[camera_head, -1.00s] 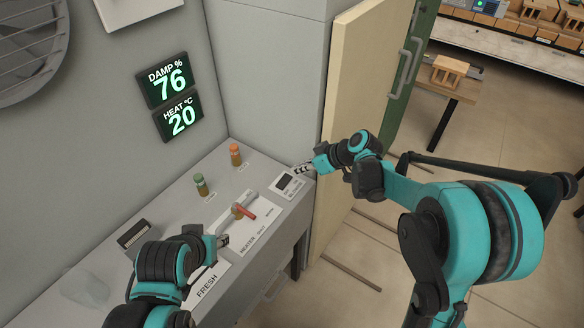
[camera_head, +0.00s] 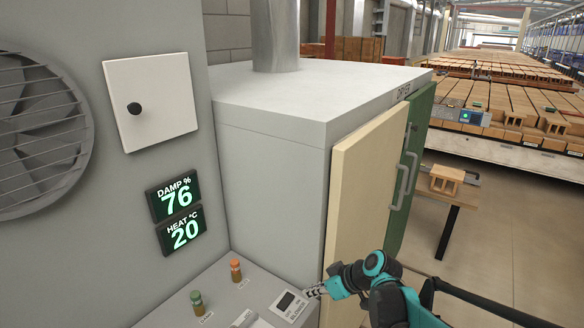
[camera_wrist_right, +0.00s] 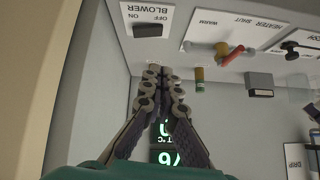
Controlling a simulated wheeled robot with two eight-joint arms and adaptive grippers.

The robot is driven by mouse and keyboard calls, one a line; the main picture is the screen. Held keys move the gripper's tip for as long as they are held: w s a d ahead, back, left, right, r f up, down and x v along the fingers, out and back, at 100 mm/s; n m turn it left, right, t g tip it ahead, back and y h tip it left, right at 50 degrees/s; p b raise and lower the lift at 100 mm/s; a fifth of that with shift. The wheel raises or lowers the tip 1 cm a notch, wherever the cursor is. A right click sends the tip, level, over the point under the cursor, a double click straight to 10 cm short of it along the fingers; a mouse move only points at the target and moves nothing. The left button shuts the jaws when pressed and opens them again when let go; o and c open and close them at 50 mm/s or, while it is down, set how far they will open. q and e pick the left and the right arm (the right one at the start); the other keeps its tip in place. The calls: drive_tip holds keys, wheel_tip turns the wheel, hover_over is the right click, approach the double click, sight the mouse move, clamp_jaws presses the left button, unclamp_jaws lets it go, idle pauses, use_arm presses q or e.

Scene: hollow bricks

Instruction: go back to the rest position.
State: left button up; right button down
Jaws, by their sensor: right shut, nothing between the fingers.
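My right gripper (camera_head: 315,291) is shut and empty. In the head view it is right beside the blower panel (camera_head: 288,303) at the right end of the grey counter; I cannot tell whether it touches. In the right wrist view the closed fingers (camera_wrist_right: 160,73) point toward the panel, whose dark switch (camera_wrist_right: 147,28) lies just beyond them, marked ON and OFF. My left gripper and arm are outside the head view.
A tall grey cabinet (camera_head: 270,160) with a cream door (camera_head: 368,180) and a green door (camera_head: 420,150) stands close to my right arm. A green-capped knob (camera_head: 197,300) and an orange-capped knob (camera_head: 236,269) rise from the counter. Displays read DAMP 76 (camera_head: 175,198) and HEAT 20.

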drive_tip(key=s+d+m+t+h+b, duration=0.1)
drive_tip(key=s+d+m+h, duration=0.2)
drive_tip(key=s, duration=0.8)
drive_tip(key=s+d+m+t+h+b, duration=0.1)
drive_tip(key=s+d+m+h, duration=0.3)
drive_tip(key=s, duration=0.7)
drive_tip(key=d+m, duration=0.2)
drive_tip(key=d, duration=0.2)
drive_tip(key=shift+s+d+f, duration=0.15)
drive_tip(key=shift+d+f, duration=0.15)
